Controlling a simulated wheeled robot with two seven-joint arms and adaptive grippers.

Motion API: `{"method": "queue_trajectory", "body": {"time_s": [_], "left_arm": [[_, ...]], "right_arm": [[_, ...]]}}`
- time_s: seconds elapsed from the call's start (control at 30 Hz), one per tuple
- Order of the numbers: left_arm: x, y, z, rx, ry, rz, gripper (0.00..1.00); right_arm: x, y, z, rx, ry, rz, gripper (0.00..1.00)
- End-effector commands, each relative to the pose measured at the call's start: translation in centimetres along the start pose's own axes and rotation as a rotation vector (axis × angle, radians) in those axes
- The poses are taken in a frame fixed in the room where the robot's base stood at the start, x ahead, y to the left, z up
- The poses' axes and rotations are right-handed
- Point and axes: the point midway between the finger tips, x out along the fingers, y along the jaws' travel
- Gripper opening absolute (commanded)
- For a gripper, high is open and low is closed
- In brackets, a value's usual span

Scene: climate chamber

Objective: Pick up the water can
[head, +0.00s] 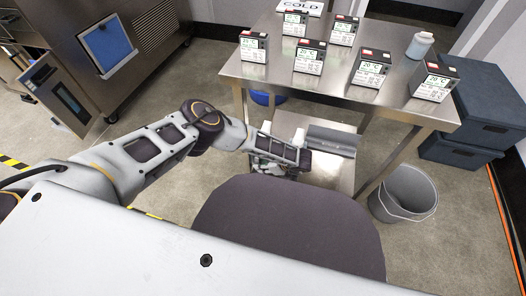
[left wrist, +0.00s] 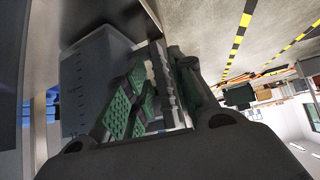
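A pale translucent container with graduation marks, which looks like the water can (left wrist: 85,85), fills the left of the left wrist view, just beyond my fingers. In the head view a small white part (head: 298,137) shows behind my left forearm at the lower shelf; I cannot tell if it is the same can. My left gripper (left wrist: 155,85) has green-padded fingers that stand apart, with a pale ridged shape seen between them. I cannot tell if they touch the can. In the head view my left gripper (head: 272,168) is low, at the shelf's near edge. My right gripper is out of view.
A grey bucket (head: 403,193) stands at the right, near dark storage boxes (head: 484,105). Floor is open at the left.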

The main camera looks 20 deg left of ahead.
Motion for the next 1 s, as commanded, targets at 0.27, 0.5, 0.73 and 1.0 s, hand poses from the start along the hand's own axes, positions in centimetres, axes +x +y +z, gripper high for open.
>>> {"method": "queue_trajectory", "body": {"time_s": [0.27,0.5,0.73,1.0], "left_arm": [[1.7,0.0,0.0,0.000,0.000,0.000,0.25],[1.7,0.0,0.0,0.000,0.000,0.000,0.25],[1.7,0.0,0.0,0.000,0.000,0.000,0.22],[1.7,0.0,0.0,0.000,0.000,0.000,0.00]], "right_arm": [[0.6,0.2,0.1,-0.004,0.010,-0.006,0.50],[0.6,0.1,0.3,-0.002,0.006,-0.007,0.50],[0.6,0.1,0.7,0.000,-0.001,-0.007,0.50],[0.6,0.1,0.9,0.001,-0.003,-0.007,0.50]]}}
